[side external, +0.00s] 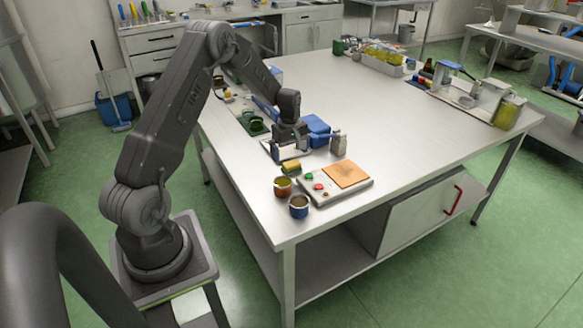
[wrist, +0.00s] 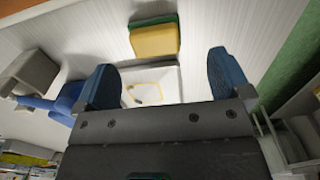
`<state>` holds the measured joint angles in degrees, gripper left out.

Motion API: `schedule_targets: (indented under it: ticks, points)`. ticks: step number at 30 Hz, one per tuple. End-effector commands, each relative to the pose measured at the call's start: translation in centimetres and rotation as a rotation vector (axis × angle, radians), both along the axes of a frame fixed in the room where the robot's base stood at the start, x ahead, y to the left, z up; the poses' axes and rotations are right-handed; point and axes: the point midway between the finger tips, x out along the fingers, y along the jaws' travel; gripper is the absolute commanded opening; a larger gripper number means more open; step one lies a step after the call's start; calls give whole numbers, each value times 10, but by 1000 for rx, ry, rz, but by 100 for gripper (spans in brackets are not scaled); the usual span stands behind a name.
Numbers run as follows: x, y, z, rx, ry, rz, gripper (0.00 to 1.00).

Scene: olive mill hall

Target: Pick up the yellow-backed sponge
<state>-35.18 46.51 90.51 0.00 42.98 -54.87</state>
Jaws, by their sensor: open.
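The sponge (side external: 291,168), yellow with a green layer, lies on the metal table near the cups. In the wrist view the sponge (wrist: 155,41) is at the top centre, beyond my fingertips, with its green layer along the far edge. My gripper (side external: 287,147) is low over the table, just behind the sponge in the side view. In the wrist view my gripper (wrist: 163,78) has its two blue fingers wide apart with nothing held between them. The sponge is apart from both fingers.
A white tray (wrist: 166,92) lies beneath my gripper. A grey bottle (side external: 338,145) and a blue box (side external: 318,127) stand close by. An orange cup (side external: 282,189), a blue cup (side external: 299,208) and a button panel (side external: 322,195) are near the sponge. The table's middle is clear.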

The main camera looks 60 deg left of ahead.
Motion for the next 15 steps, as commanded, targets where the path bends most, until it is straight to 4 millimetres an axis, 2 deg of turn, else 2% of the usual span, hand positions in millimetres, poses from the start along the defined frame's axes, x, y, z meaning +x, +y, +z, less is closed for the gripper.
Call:
schedule_targets:
  ticks: [4, 12, 15]
  points:
    - [1, 0, -10, -1, 1, -1, 96]
    - [6, -1, -47, -1, 1, -1, 96]
    - [6, -1, -54, -1, 1, -1, 96]
